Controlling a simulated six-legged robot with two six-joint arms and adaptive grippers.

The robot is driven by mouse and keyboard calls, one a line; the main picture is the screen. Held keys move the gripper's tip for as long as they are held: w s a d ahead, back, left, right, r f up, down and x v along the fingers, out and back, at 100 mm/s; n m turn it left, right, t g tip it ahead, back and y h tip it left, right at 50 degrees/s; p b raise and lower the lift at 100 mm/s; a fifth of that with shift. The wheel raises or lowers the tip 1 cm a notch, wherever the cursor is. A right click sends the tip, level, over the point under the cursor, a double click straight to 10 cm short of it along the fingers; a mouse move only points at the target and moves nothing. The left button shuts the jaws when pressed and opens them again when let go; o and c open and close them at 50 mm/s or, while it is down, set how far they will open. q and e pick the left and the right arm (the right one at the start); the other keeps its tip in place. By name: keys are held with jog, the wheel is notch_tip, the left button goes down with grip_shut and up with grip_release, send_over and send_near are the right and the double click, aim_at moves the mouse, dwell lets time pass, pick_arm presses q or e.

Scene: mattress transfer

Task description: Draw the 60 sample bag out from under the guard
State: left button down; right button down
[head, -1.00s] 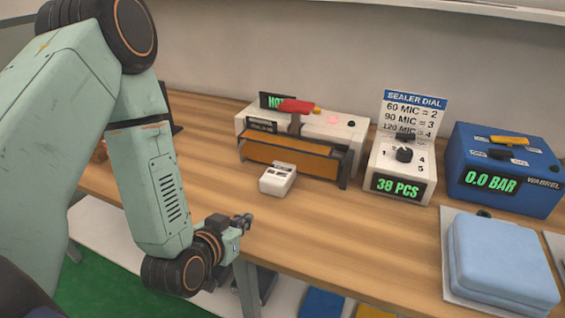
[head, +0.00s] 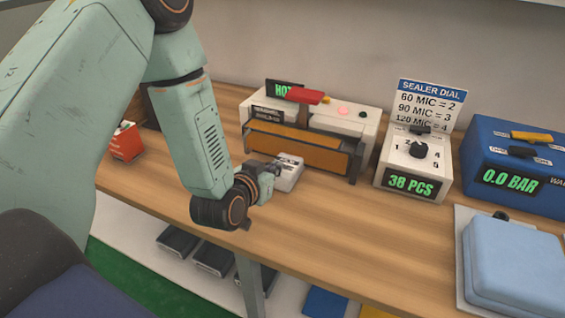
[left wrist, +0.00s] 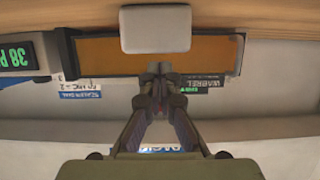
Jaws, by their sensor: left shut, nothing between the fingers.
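The sealer (head: 345,118) is a white machine with a red-topped lever and a HOT sign at the back of the bench. Its amber guard (head: 300,148) spans the front; it also shows in the left wrist view (left wrist: 212,55). I cannot make out a sample bag under the guard. My right gripper is not in view.
The sealer dial box (head: 412,165) reads 38 PCS. A blue box (head: 500,165) reading 0.0 BAR and a light blue cushion-like pad (head: 515,260) stand at right. A red box (head: 125,143) is at left. The front middle of the wooden bench (head: 340,225) is clear.

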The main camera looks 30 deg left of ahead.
aim_at(288, 160)
pick_arm(q)
jog(key=w, duration=0.4)
jog(key=shift+w+r, duration=0.1)
jog(key=shift+r, duration=0.05)
jog(key=shift+f+b, duration=0.3)
jog(key=shift+f, duration=0.55)
